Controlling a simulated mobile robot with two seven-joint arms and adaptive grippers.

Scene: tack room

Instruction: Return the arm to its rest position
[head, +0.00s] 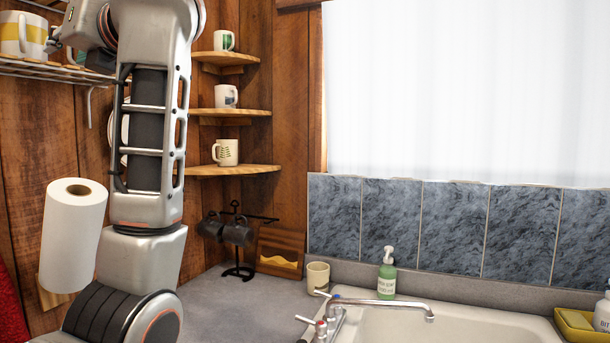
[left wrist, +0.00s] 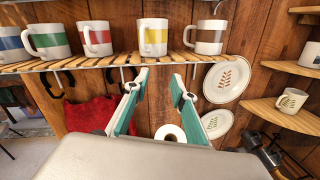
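My left arm (head: 148,110) rises up the left side of the head view. My left gripper (left wrist: 160,84) is open and empty in the left wrist view, its two fingers apart with nothing between them. Its fingertips are near the front edge of the slatted wall rack (left wrist: 100,60). Just beyond them, a white mug with a yellow band (left wrist: 153,38) stands upright on the rack; I cannot tell the exact gap. In the head view the gripper is only partly seen near the rack at the top left. My right gripper is in neither view.
Several banded mugs stand along the rack. A paper towel roll (head: 73,235) is below it on the wall. Corner shelves (head: 233,170) hold mugs. A mug tree (head: 237,240), beige cup (head: 318,277), soap bottle (head: 387,273) and sink (head: 450,325) are on the counter.

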